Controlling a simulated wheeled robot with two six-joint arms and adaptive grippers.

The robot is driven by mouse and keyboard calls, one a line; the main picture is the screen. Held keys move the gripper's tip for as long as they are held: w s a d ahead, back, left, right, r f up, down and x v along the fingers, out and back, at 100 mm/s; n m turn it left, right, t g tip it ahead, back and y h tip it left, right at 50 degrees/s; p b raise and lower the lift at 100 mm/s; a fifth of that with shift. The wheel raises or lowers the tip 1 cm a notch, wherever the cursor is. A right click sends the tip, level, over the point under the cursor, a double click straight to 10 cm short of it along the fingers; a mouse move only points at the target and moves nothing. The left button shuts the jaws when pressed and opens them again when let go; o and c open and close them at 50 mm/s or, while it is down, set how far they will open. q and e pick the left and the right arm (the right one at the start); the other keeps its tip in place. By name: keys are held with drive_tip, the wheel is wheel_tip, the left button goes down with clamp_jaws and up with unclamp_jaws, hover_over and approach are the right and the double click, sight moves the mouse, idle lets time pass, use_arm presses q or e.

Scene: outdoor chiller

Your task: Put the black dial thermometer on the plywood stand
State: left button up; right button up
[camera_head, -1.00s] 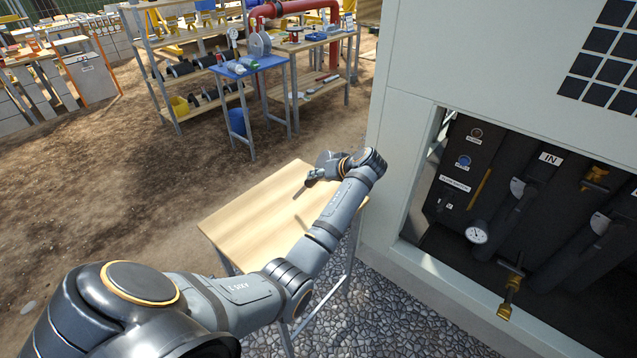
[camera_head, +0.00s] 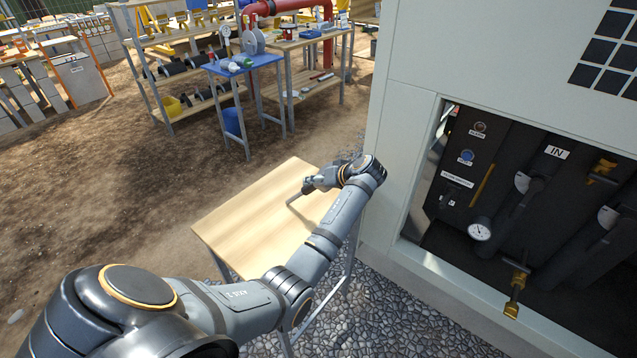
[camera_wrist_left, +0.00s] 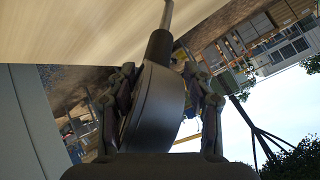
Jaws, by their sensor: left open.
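The black dial thermometer (camera_wrist_left: 155,105) is between the two fingers of my left gripper (camera_wrist_left: 160,100) in the left wrist view, its dark round head edge-on and its thin metal stem pointing up the picture over the pale wood. In the head view its stem (camera_head: 297,196) slants over the top of the plywood stand (camera_head: 245,222). My left gripper (camera_head: 312,186) is open around the head, low over the stand's far right part. I cannot tell whether the fingers touch the head. The dial face is hidden. My right gripper is not in view.
The chiller cabinet (camera_head: 400,130) stands right of the stand, its open bay showing pipes, a white-faced gauge (camera_head: 480,230) and a yellow valve handle (camera_head: 515,290). A blue-topped table (camera_head: 240,65) stands farther back. The stand's left and front top is bare.

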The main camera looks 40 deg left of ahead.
use_arm(q)
drive_tip(key=shift+r, duration=0.4)
drive_tip(key=b+v, duration=0.1)
drive_tip(key=v, duration=1.1)
drive_tip(key=shift+f, duration=0.15)
